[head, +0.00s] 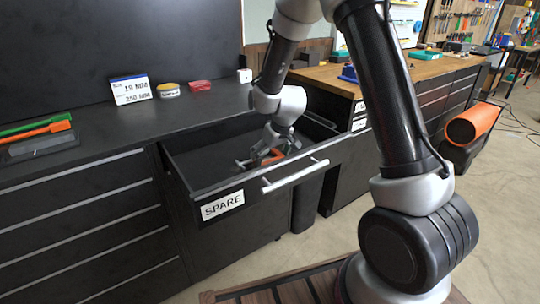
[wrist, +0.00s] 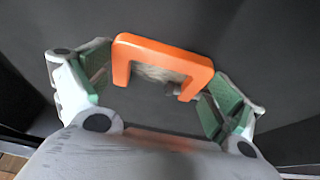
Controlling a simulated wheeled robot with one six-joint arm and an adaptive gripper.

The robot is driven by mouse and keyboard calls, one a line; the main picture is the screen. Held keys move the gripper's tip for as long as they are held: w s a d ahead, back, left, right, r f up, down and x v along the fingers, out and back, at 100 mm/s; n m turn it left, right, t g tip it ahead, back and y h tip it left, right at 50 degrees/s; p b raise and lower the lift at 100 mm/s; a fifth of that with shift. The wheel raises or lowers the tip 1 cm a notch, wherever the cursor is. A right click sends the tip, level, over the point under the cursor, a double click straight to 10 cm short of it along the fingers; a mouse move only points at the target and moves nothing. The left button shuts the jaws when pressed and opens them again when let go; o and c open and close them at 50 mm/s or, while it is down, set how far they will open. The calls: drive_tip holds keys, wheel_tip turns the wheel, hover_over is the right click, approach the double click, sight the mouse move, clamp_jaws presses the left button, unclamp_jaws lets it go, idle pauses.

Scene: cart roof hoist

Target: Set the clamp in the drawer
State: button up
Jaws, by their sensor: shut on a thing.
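The orange clamp (head: 272,156) is between the fingers of my gripper (head: 268,152), inside the open drawer (head: 204,187) labelled SPARE. In the wrist view the clamp (wrist: 165,54) shows as an orange C-shaped frame with a blurred grey part behind it. The green-padded fingers of my gripper (wrist: 160,86) stand at its two ends, shut on it. The dark drawer floor lies beyond it. I cannot tell whether the clamp touches the floor.
A long bar handle (head: 295,176) runs along the drawer front. The black worktop (head: 120,117) at left holds a 19 MM / 250 MM sign (head: 130,90), a yellow tin (head: 168,90), a red item (head: 200,86) and green and orange tools (head: 40,130). A wooden-topped bench (head: 400,70) stands behind.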

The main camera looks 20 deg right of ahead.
drive_tip(key=shift+f, duration=0.15)
drive_tip(key=o, duration=0.9)
drive_tip(key=s+d+r+m, duration=0.1)
drive_tip(key=s+d+r, duration=0.3)
drive_tip(key=s+r, duration=0.55)
drive_tip(key=s+d+r+m, duration=0.1)
drive_tip(key=s+d+r, duration=0.3)
drive_tip(key=s+r, duration=0.55)
drive_tip(key=s+d+r, duration=0.2)
drive_tip(key=s+r, duration=0.1)
drive_tip(key=s, duration=0.4)
drive_tip(key=s+d+r+m+h, duration=0.1)
drive_tip(key=s+d+r, duration=0.1)
drive_tip(key=s, duration=0.5)
drive_tip(key=shift+s+d+r+m, duration=0.2)
drive_tip(key=shift+d+r+m, duration=0.15)
drive_tip(key=shift+r, duration=0.15)
